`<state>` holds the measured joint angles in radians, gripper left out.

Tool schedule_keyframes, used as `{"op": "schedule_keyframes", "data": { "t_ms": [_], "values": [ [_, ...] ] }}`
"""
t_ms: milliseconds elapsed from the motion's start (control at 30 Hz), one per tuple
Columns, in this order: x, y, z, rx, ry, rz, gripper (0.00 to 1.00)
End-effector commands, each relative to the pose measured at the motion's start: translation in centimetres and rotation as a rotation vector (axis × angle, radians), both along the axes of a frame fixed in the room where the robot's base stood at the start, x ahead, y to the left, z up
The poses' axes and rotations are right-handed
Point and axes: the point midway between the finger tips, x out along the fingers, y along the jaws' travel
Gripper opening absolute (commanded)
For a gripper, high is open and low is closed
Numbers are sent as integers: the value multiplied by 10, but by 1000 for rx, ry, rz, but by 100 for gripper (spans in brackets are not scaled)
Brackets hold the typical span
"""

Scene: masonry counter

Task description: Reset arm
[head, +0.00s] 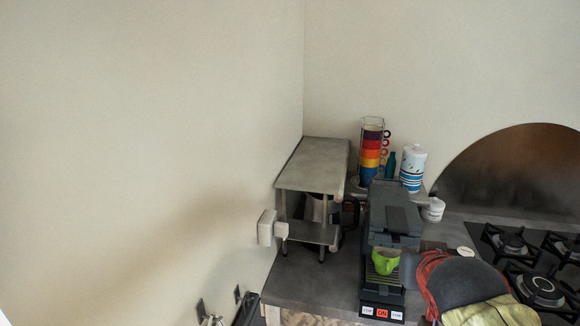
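My gripper is not in view in the head view, and no part of my arm can be made out for sure. The task line names no other object. A dark coffee machine (393,212) stands on the grey counter (300,283), with a green cup (385,262) on its drip tray under the spout. Labels with a red "ON" mark (382,314) show at its front foot.
A grey two-level shelf (316,165) stands left of the machine, against the wall. Stacked coloured cups (371,150) and a striped canister (412,168) stand behind it. A gas hob (515,245) and a grey, red and yellow-green cloth-like bundle (464,283) lie right.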

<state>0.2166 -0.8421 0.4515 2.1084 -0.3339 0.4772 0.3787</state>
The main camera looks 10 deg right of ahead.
Motion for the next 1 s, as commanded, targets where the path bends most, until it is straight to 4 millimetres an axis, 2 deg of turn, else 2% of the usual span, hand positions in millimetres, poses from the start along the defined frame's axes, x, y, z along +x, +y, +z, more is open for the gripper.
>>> {"op": "schedule_keyframes", "data": {
  "t_ms": [133,233,400,500,600,700,1000],
  "values": [
    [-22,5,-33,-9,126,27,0],
    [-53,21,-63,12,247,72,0],
    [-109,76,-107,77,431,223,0],
    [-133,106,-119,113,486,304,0],
    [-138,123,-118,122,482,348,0],
    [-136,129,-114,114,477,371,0],
    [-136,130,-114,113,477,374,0]
  ]
}}
